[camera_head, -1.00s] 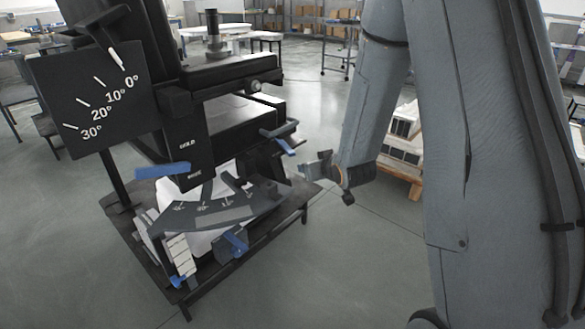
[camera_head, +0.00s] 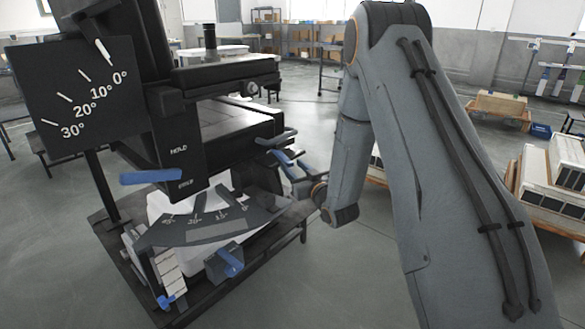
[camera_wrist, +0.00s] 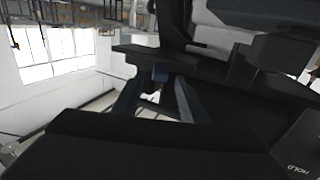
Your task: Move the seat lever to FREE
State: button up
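A black machine (camera_head: 205,125) stands at left on a low dark table. A blue-ended lever (camera_head: 279,157) projects from its right side under a black bar. My gripper (camera_head: 292,165) is at this lever, its fingers open and pointing at the machine. In the wrist view the two fingers (camera_wrist: 160,88) are spread, with a small bluish end (camera_wrist: 160,74) between or just beyond their tips; I cannot tell if they touch it. Another blue handle (camera_head: 150,177) sits at the left by the front panel, which reads HOLD with a smaller label below. The pictures do not name the seat lever.
A dial board (camera_head: 75,98) marked 0° to 30° stands at left. Pallets with boxes (camera_head: 555,185) stand at right. The floor between is open.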

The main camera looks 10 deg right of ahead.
jog(key=shift+w+a, duration=0.15)
jog(key=shift+w, duration=0.55)
grip_shut()
